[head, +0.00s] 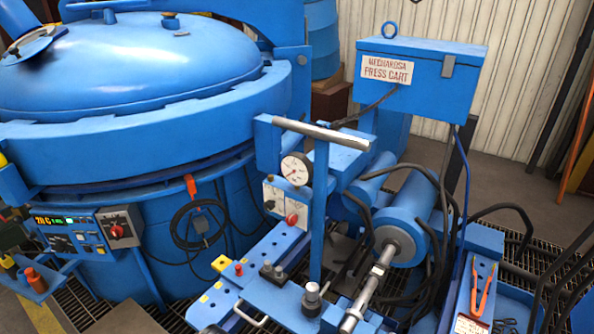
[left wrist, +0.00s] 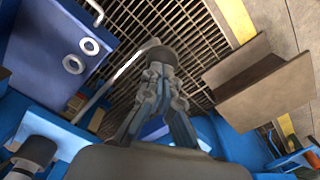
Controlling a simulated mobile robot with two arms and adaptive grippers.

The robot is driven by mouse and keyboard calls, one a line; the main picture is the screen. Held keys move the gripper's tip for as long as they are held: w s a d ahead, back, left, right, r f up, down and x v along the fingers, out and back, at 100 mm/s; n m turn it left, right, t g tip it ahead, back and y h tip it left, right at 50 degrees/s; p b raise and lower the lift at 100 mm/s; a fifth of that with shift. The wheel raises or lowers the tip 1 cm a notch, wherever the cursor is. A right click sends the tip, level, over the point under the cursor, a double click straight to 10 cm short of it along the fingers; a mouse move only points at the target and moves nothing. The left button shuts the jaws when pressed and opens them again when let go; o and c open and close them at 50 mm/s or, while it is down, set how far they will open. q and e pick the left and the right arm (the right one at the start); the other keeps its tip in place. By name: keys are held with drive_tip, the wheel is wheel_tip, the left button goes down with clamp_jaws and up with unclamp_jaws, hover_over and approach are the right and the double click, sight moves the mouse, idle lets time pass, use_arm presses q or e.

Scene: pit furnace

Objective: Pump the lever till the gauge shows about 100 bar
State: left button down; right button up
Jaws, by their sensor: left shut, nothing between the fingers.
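A blue upright post with a grey bar across its top (head: 322,135) stands on the press cart in the head view; it looks like the lever. The round white gauge (head: 296,169) sits just left of the post, facing me. Its needle is too small to read surely. My left gripper (left wrist: 160,75) shows in the left wrist view, shut and empty, over floor grating. A dark rounded piece and a curved metal rod (left wrist: 118,75) show by its fingertips; I cannot tell whether they touch. Neither gripper shows in the head view.
The blue furnace (head: 130,65) with its domed lid fills the left. A box labelled "PRESS CART" (head: 420,75) stands behind the gauge. Black hoses (head: 435,240) and a cylinder crowd the cart's right. Orange-handled pliers (head: 482,290) lie at lower right.

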use_arm(q)
drive_tip(key=shift+s+a+f+b, duration=0.15)
drive_tip(key=shift+f+b, duration=0.25)
drive_tip(key=shift+f, duration=0.35)
drive_tip(key=shift+s+a+f+b, duration=0.1)
drive_tip(key=shift+s+f+b, duration=0.2)
drive_tip(key=shift+f, duration=0.45)
drive_tip(key=shift+s+a+f+b, duration=0.1)
drive_tip(key=shift+f+b, duration=0.35)
drive_tip(key=shift+f, duration=0.3)
idle(1.5)
drive_tip(key=r+p, duration=0.3)
drive_tip(key=w+d+r+p, duration=0.1)
drive_tip(key=r+p, duration=0.2)
drive_tip(key=r, duration=0.1)
drive_tip(key=w+r+p, duration=0.1)
drive_tip(key=r+p, duration=0.2)
drive_tip(key=shift+w+d+r+p, duration=0.1)
drive_tip(key=shift+d+r+p, duration=0.2)
drive_tip(key=shift+r+p, duration=0.1)
drive_tip(key=shift+f, duration=0.2)
